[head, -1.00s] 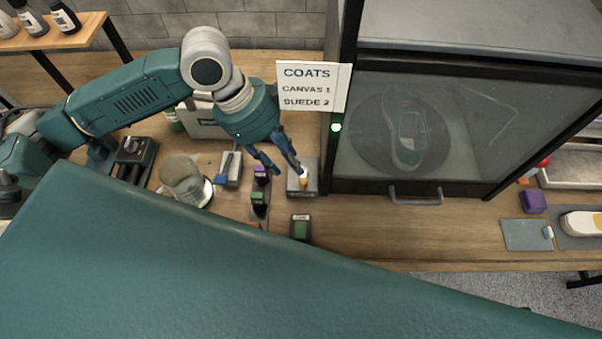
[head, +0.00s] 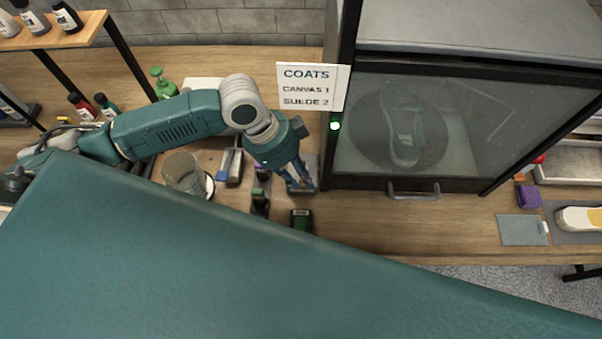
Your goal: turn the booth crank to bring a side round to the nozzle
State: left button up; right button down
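The booth (head: 455,72) stands right of centre with its glass door down. Behind the glass, a shoe (head: 405,135) lies on a round turntable (head: 365,130). A grey plate (head: 309,163) stands at the booth's left side; a small upright knob showed on it earlier, and I take this for the crank. My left gripper (head: 299,180) is now right over that plate, fingers pointing down, and hides the knob. I cannot tell whether the fingers are closed on it. My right gripper is not in view.
A sign reading COATS, CANVAS 1, SUEDE 2 (head: 309,88) and a green light (head: 335,126) are by the booth's left post. A clear jug (head: 183,172), a brush block (head: 231,166) and small dark blocks (head: 301,219) stand near my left arm. A door handle (head: 414,191) juts out in front.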

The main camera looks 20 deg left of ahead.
pick_arm(q)
grip_shut()
jog(key=shift+r, duration=0.1)
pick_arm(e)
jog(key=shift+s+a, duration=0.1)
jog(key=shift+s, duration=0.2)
